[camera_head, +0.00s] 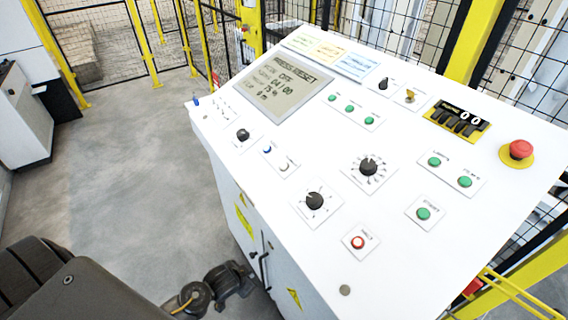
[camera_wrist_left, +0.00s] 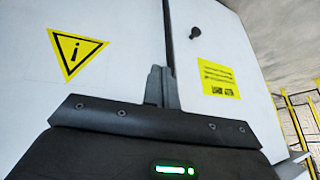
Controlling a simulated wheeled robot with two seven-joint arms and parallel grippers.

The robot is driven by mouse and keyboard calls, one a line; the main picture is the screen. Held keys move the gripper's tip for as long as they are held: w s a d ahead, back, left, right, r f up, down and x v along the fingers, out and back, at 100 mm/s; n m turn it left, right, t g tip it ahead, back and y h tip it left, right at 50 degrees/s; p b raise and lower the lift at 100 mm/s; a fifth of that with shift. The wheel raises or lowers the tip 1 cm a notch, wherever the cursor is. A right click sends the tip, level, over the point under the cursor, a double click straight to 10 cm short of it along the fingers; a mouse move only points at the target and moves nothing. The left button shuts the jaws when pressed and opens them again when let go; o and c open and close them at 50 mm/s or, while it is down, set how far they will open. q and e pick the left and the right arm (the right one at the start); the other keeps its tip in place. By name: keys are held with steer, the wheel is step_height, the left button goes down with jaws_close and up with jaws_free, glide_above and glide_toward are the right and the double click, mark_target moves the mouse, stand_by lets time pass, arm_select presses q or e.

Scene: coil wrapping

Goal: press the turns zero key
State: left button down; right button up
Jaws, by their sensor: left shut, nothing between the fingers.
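The white control panel (camera_head: 300,150) slopes across the head view. A black and yellow counter (camera_head: 458,118) reading "0 0", with a row of black keys below its digits, sits at its upper right. I cannot read which key is marked turns zero. My left gripper (camera_head: 232,279) is low beside the cabinet front, below the panel's edge and well away from the counter. In the left wrist view its fingers (camera_wrist_left: 162,88) are shut and empty before the white cabinet doors. My right gripper is not in view.
A display (camera_head: 283,84) reads "PRESS RESET". A red emergency stop (camera_head: 520,149) stands up right of the counter. Black knobs (camera_head: 368,167), several green buttons (camera_head: 424,213) and a red-ringed button (camera_head: 357,242) dot the panel. Yellow-posted fencing (camera_head: 462,45) runs behind. Floor (camera_head: 130,170) at left is clear.

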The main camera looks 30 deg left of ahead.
arm_select(q)
steer(key=w+d+r+m+t+p, duration=0.1)
steer(key=d+r+t+p, duration=0.15)
steer(key=r, duration=1.25)
steer(key=w+d+r+m+t+p, duration=0.1)
steer(key=r+p, duration=0.3)
steer(key=r, duration=1.2)
steer(key=w+r+m+t+h, duration=0.1)
steer(key=w+r, duration=0.1)
steer(key=r, duration=0.1)
steer(key=w+r+m+h, duration=0.1)
steer(key=w+r, duration=0.2)
steer(key=w+r+m+t+h, duration=0.1)
steer(key=w+r+m, duration=0.1)
steer(key=w+r, duration=0.1)
steer(key=shift+w+a+t, duration=0.15)
steer(key=shift+a+t, duration=0.2)
steer(key=w+a+r+m+h, duration=0.2)
steer(key=w+r+m+h, duration=0.1)
steer(key=r, duration=0.3)
steer(key=shift+w+a+r+m, duration=0.15)
steer(key=shift+r+m, duration=0.2)
steer(key=shift+m, duration=0.15)
steer(key=shift+w, duration=0.1)
